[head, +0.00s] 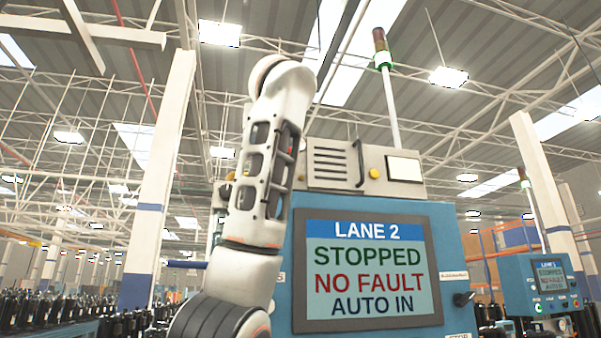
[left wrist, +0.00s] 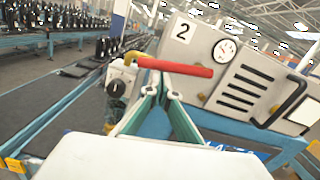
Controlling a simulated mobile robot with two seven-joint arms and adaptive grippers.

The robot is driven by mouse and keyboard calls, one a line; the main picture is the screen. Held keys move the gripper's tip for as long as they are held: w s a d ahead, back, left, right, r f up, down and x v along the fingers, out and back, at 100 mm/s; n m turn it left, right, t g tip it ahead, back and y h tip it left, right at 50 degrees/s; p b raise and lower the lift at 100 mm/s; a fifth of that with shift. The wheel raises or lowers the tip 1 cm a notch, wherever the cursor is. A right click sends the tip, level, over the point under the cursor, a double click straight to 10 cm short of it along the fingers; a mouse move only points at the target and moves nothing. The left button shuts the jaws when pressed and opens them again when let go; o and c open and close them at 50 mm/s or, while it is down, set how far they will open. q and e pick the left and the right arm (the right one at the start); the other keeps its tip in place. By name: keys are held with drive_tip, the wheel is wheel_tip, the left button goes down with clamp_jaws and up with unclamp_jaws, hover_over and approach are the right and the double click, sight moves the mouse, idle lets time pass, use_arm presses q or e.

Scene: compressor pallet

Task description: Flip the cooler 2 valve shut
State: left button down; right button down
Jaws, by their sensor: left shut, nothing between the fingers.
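The valve's red lever (left wrist: 178,67) shows in the left wrist view, lying nearly level in the picture and running right from a yellow fitting (left wrist: 132,57). It is beside a pale grey cooler box (left wrist: 205,95) marked "2" with a round gauge (left wrist: 224,50). My left gripper (left wrist: 161,94) is shut and empty, its fingertips just below the lever in the picture; I cannot tell whether they touch it. In the head view my left arm rises in front of the cooler box (head: 332,160), and its gripper and the lever cannot be made out there. My right gripper is in neither view.
A grey box with a dial knob (left wrist: 117,87) sits left of the fingers. A black grab handle (left wrist: 283,104) sticks out from the cooler box. The blue cabinet screen (head: 366,268) reads LANE 2, STOPPED, NO FAULT, AUTO IN. A conveyor (left wrist: 50,130) runs at left.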

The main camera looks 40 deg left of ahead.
use_arm(q)
drive_tip(key=shift+s+a+r+m, duration=0.15)
drive_tip(key=shift+s+r+m, duration=0.1)
drive_tip(key=shift+r+m, duration=0.25)
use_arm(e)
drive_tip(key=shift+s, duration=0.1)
use_arm(q)
drive_tip(key=shift+r, duration=0.2)
